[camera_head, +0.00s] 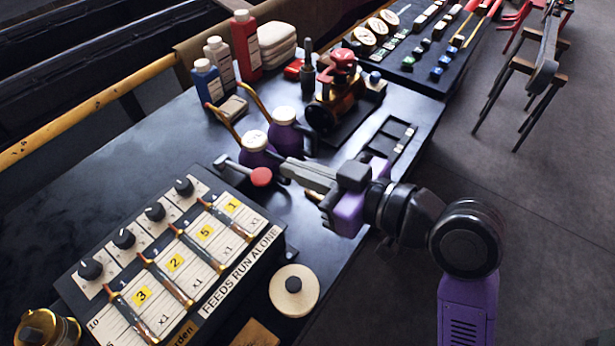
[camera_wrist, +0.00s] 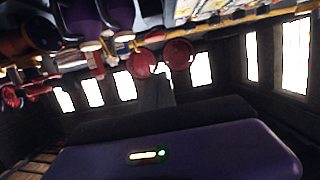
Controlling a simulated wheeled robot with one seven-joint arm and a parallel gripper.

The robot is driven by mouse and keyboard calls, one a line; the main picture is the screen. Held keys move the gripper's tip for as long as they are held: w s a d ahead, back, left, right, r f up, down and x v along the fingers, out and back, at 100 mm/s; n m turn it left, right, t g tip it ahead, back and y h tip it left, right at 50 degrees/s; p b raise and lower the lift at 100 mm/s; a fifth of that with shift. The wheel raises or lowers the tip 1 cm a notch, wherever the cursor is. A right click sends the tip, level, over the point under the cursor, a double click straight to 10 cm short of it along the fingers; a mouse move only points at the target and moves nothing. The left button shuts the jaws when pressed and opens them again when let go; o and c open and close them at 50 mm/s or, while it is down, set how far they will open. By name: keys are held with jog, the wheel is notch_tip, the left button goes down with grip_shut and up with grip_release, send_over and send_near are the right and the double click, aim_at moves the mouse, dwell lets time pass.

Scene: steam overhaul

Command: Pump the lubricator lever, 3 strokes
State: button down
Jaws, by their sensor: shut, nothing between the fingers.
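The lubricator (camera_head: 245,262) is a dark box with a cream, numbered front, several black knobs and slanted sight tubes. Its lever (camera_head: 228,165) sticks out at the box's far right end and carries a round red knob (camera_head: 260,176). My gripper (camera_head: 286,171) is shut and empty, its grey fingers pointing left, just right of the red knob in the picture. Whether they touch it I cannot tell. In the wrist view, two red round shapes (camera_wrist: 178,53) show beyond my purple gripper body; which one is the lever knob is unclear.
Two purple oil cans (camera_head: 283,132) with brass spouts stand close behind the knob. A brass and red fitting (camera_head: 335,95) is farther back. Bottles (camera_head: 245,45) line the bench's far left edge. A round wooden piece (camera_head: 294,290) lies in front of the lubricator.

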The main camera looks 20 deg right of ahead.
jog(key=w+a+f+p, duration=0.1)
jog(key=w+a+f, duration=0.2)
jog(key=w+f, duration=0.2)
jog(key=shift+a+f, duration=0.15)
jog(key=shift+a, duration=0.05)
dwell(0.4)
